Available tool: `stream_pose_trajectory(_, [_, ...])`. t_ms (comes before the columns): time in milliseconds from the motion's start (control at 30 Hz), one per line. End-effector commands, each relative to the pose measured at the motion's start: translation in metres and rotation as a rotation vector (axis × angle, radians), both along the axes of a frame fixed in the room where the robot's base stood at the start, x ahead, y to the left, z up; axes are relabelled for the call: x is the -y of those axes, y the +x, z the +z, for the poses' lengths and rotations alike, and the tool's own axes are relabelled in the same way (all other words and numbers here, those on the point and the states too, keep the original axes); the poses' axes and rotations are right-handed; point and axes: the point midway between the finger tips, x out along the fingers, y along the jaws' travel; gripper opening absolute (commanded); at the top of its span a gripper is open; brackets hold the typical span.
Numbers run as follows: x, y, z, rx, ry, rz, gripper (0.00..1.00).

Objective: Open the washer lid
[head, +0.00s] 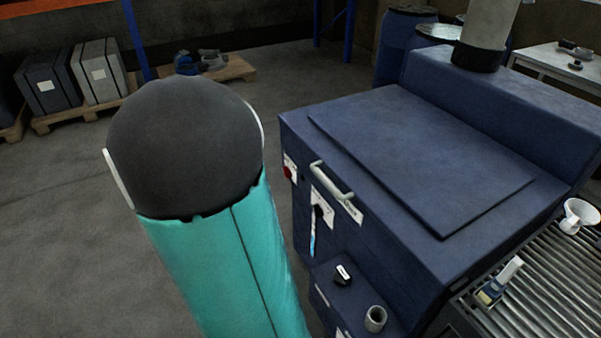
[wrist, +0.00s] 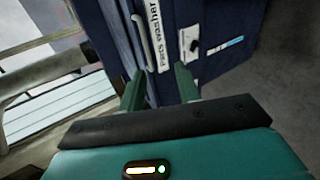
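The blue parts washer (head: 300,225) stands right of centre in the head view. Its flat lid (head: 420,150) lies shut on top. A pale bar handle (head: 332,182) sticks out at the lid's front edge. In the wrist view the handle (wrist: 140,42) shows beyond my fingertips, towards the left finger, beside a "Parts washer" label (wrist: 165,30). My gripper (wrist: 160,80) is open, with two green fingers apart and nothing between them. The handle looks clear of the fingers. The gripper is not visible in the head view, where my arm fills the left middle.
A roller conveyor (head: 555,285) with a brush-like tool (head: 497,285) and a white funnel-shaped part (head: 578,215) adjoins the washer's right. A ledge with a small cup (head: 375,319) juts from the washer's front. Crates (head: 100,72) stand far left. The floor at left is clear.

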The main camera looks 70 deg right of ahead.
Motion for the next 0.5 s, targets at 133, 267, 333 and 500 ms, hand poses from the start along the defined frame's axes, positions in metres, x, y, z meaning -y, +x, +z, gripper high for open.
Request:
stream_pose_trajectory(133, [0.039, -0.014, -0.017, -0.081, -0.091, -0.035, 0.33])
stream_pose_trajectory(267, [0.069, -0.024, -0.032, -0.133, -0.168, -0.046, 0.33])
stream_pose_trajectory(333, [0.082, -0.028, -0.039, -0.153, -0.201, -0.046, 0.33])
stream_pose_trajectory(500, [0.101, -0.034, -0.05, -0.177, -0.251, -0.041, 0.33])
